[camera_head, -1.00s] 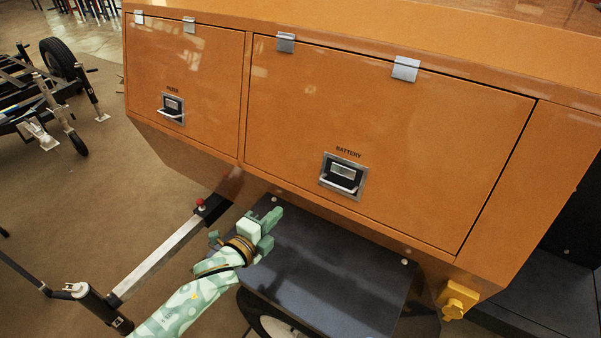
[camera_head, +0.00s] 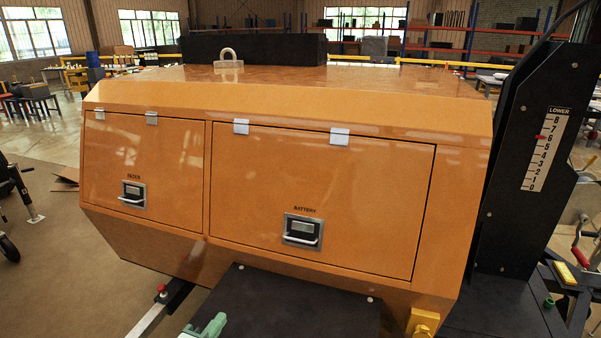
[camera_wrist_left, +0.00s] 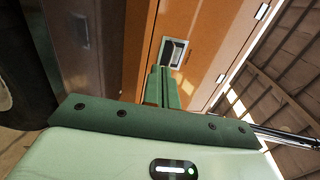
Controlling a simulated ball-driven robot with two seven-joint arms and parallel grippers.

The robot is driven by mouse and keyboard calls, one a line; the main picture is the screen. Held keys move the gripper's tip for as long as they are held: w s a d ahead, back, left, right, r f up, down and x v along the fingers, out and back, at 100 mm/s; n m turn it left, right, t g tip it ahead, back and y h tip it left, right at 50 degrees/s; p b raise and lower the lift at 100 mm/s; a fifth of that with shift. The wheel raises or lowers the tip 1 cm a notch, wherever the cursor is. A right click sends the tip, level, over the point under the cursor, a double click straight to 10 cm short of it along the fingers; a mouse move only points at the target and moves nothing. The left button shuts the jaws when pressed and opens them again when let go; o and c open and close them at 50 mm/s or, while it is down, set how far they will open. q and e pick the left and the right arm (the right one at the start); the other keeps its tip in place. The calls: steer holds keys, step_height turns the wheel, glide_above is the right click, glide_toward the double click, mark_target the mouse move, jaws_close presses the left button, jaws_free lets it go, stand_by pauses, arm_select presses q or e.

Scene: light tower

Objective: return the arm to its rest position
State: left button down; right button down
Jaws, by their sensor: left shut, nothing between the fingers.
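My left gripper (camera_head: 212,326) shows at the bottom edge of the head view, partly cut off, low in front of the orange light tower cabinet (camera_head: 330,258). In the left wrist view its green fingers (camera_wrist_left: 163,88) are together, with nothing between them. They point toward the orange panel and a door latch (camera_wrist_left: 174,52). The fingers look apart from the panel. My right gripper is in neither view.
The cabinet has two closed doors with latches, the left one (camera_head: 132,194) and the battery one (camera_head: 302,230). A dark fender plate (camera_head: 290,305) lies below. A black mast (camera_head: 520,170) with a scale stands right. Open floor (camera_head: 60,260) lies left.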

arm_select(q)
steer(key=s+a+f+n+g+y, duration=0.1)
steer(key=s+a+f+n+g, duration=0.25)
steer(key=f, duration=0.55)
steer(key=s+a+f+n+g+y, duration=0.1)
steer(key=s+a+f+n+y, duration=0.1)
steer(key=s+f+n, duration=0.55)
steer(key=s+a+f+n+g+y, duration=0.1)
steer(key=s+a+f+n+g, duration=0.2)
steer(key=f, duration=0.8)
steer(key=s+f+n+g, duration=0.1)
steer(key=s+f+g, duration=0.1)
steer(key=s+f, duration=0.35)
steer(key=s+f+n+g+y, duration=0.1)
steer(key=s+f, duration=0.1)
steer(key=s, duration=0.6)
steer(key=s+f+n+g, duration=0.1)
steer(key=s+f+g, duration=0.15)
steer(key=s, duration=0.45)
steer(key=s+f+g, duration=0.1)
steer(key=s, duration=0.9)
steer(key=s+d+f+n+g, duration=0.1)
steer(key=s, duration=0.8)
steer(key=shift+s+d+f+g, duration=0.25)
steer(key=shift+s+f+g, duration=0.05)
steer(key=shift+s+f, duration=0.1)
